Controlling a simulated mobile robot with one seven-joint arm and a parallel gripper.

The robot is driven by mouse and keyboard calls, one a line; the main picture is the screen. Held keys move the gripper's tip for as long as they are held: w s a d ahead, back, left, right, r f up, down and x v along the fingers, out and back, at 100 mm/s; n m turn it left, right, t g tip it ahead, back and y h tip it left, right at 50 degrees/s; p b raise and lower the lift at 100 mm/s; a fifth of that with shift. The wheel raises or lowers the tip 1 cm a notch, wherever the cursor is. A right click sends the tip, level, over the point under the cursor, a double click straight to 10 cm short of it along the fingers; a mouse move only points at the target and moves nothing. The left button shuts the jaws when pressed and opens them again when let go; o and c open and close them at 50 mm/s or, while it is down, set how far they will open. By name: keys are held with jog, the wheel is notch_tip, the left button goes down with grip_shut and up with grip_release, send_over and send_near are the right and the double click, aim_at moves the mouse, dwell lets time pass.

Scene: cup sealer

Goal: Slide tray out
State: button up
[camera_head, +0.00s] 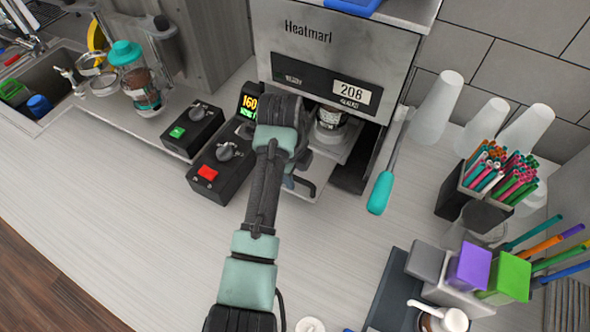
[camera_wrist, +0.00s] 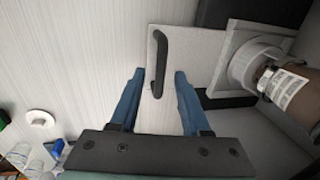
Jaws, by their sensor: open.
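The grey cup sealer (camera_head: 330,55) stands at the back, with its front bay open. Its light grey tray (camera_head: 318,172) sticks partly out toward me and also shows in the wrist view (camera_wrist: 203,52). A black bar handle (camera_wrist: 161,55) is on the tray's front end. A brown cup with a white label (camera_head: 330,120) sits in the tray's holder inside the bay and also shows in the wrist view (camera_wrist: 288,88). My gripper (camera_wrist: 159,72) is open, its blue fingers on either side of the handle's near end. I cannot tell whether they touch it. My arm partly hides this area in the head view.
A lever with a teal grip (camera_head: 380,192) hangs right of the bay. Black control boxes (camera_head: 215,168) stand left of my gripper. White cups (camera_head: 437,105) and a straw holder (camera_head: 465,195) are at right. The counter in front (camera_head: 130,225) is mostly clear.

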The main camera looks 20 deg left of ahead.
jog(key=shift+w+f, duration=0.1)
jog(key=shift+f, duration=0.3)
grip_shut()
dwell(1.2)
